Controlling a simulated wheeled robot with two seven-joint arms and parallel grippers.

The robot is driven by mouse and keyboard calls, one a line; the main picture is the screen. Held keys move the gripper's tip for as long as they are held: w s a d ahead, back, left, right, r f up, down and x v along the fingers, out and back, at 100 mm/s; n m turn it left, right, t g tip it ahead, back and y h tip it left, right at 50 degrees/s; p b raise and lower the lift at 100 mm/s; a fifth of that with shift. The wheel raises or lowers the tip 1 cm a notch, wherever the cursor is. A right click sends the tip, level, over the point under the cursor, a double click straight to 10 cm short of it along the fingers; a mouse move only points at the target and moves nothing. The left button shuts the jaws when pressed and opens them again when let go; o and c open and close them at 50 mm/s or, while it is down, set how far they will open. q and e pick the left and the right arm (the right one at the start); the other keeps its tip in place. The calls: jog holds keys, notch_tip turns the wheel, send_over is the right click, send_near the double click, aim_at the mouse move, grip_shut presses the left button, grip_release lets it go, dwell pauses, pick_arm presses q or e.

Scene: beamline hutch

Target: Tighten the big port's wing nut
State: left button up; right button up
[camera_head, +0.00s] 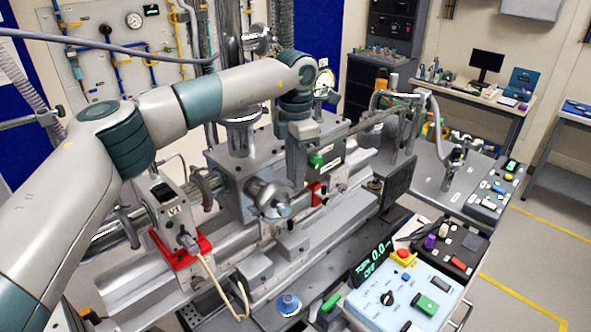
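My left arm reaches in from the left, and its gripper (298,164) points down over the middle of the metal beamline assembly. The finger gap is hidden, so I cannot tell whether it is open or shut. A round silver port (268,198) with a knob-like front stands just left of and below the gripper, on the front of the grey metal chamber (232,178). It looks like the big port, but I cannot make out a wing nut on it. The gripper appears apart from this port. My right gripper is not in view.
A red-based device (180,248) with a cable stands left of the port. A dark display (372,262) with green digits reads about 0.0. A pale blue control box (405,292) with a red button stands at front right. Open floor (545,262) lies at right.

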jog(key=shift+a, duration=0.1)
pick_arm(q)
grip_shut()
jog(key=m+b, duration=0.2)
jog(key=b, duration=0.1)
jog(key=shift+f+b, duration=0.2)
jog(key=shift+b, duration=0.1)
jog(key=shift+r+m+b, duration=0.15)
jog(key=shift+m+b, duration=0.15)
jog(key=shift+m, duration=0.3)
jog(key=shift+r, duration=0.1)
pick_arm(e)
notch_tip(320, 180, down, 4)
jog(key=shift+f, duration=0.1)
pick_arm(q)
jog(key=shift+c, duration=2.2)
grip_release()
jog(key=o, duration=0.4)
jog(key=shift+o, duration=0.2)
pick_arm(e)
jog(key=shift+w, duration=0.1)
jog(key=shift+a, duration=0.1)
